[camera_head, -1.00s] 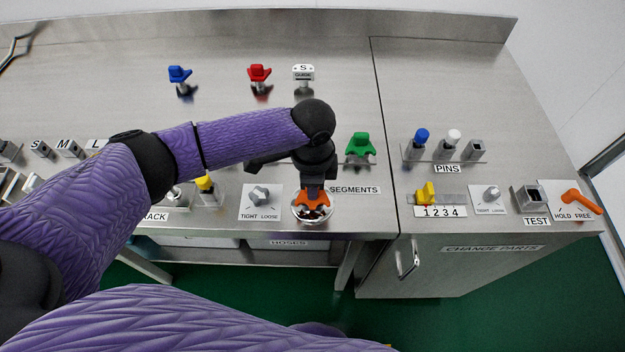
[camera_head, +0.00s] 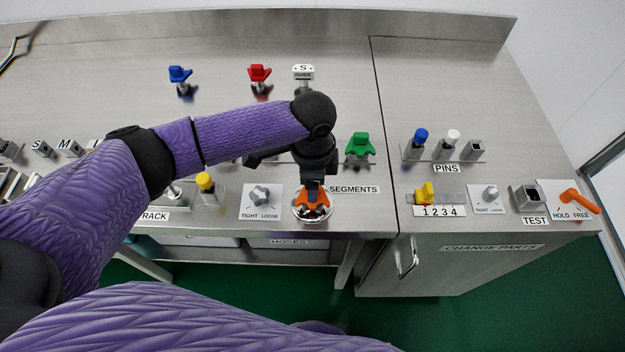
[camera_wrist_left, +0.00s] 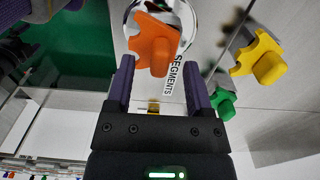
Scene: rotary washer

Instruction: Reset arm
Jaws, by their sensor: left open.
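My left arm reaches in from the left in the head view, with its wrist over the front edge of the bench. My left gripper (camera_wrist_left: 158,90) is open, its two fingers apart with nothing between the tips. An orange segment piece (camera_wrist_left: 155,45) sits on a round metal plate just beyond the fingertips. It also shows in the head view (camera_head: 313,199), directly below the gripper, which partly covers it. I cannot tell whether a finger touches it. A purple sleeve of mine fills the bottom of the head view. My right gripper is not in view.
A green piece (camera_head: 359,146) stands right of my wrist. A yellow-topped pin (camera_head: 205,183) and a tight/loose knob (camera_head: 261,196) lie to the left.

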